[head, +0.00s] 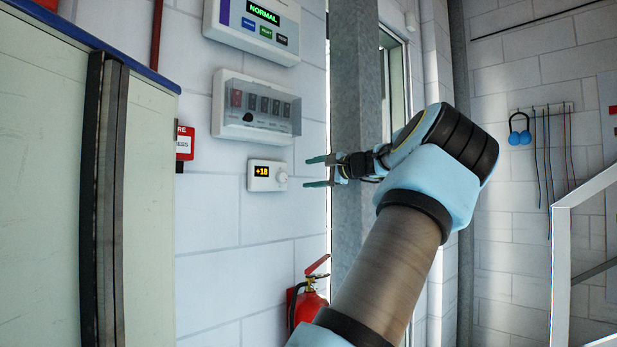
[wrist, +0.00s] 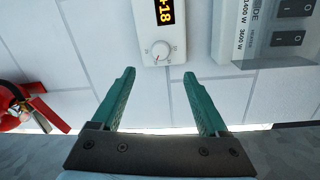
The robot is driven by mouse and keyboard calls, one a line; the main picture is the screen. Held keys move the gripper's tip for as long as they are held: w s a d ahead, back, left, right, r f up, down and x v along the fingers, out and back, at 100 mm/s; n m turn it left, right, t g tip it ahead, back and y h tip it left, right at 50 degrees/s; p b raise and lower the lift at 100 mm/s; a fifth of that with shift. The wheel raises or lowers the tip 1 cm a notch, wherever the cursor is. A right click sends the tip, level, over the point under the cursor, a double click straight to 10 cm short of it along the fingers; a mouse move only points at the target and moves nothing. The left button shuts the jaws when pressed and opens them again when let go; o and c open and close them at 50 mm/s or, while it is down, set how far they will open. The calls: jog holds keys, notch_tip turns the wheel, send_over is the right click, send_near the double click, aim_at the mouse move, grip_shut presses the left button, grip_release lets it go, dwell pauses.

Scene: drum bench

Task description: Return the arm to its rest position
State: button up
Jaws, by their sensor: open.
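My gripper (head: 318,172) is in the middle of the head view, on the end of my raised arm. It points left toward the white block wall. Its two green fingers are apart with nothing between them. In the wrist view my gripper (wrist: 158,90) also shows open and empty. A white thermostat (head: 262,176) with a "+18" display and a round knob is on the wall to the left of the fingertips. In the wrist view the thermostat (wrist: 150,35) is beyond the fingertips, and the fingers do not touch it.
A switch box (head: 256,106) and a panel reading "NORMAL" (head: 252,27) are above the thermostat. A red fire extinguisher (head: 310,303) is below. A grey column (head: 354,100) stands behind my gripper. A white railing (head: 561,270) is at the right, a cabinet (head: 40,180) at the left.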

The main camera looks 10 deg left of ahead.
dwell(0.3)
jog(key=s+a+f+n+g+h, duration=0.1)
jog(key=s+a+f+g+h, duration=0.15)
jog(key=f, duration=0.65)
jog(key=s+a+f+n+g+h, duration=0.15)
jog(key=s+f, duration=0.25)
jog(key=f, duration=0.5)
jog(key=s+a+f+n+g+h, duration=0.1)
jog(key=s+a+f+h, duration=0.2)
jog(key=f, duration=0.5)
jog(key=s+d+f+n+h, duration=0.1)
jog(key=s+d+f+h, duration=0.1)
jog(key=s, duration=0.4)
jog(key=s+d+f+n+g+h, duration=0.1)
jog(key=s+d+f+h, duration=0.1)
jog(key=s+d+f, duration=0.2)
jog(key=s+d+f+n+g+h, duration=0.1)
jog(key=s+d+f+h, duration=0.1)
jog(key=s+f, duration=0.4)
jog(key=shift+s+d, duration=0.85)
jog(key=shift+s, duration=0.3)
jog(key=shift+o, duration=0.9)
jog(key=s+d+f+n+g+h, duration=0.1)
jog(key=s+d, duration=0.3)
jog(key=s, duration=0.6)
jog(key=shift+f+n, duration=0.35)
jog(key=shift+f, duration=0.5)
jog(key=shift+o, duration=0.9)
jog(key=shift+d, duration=0.15)
jog(key=shift+f, duration=0.1)
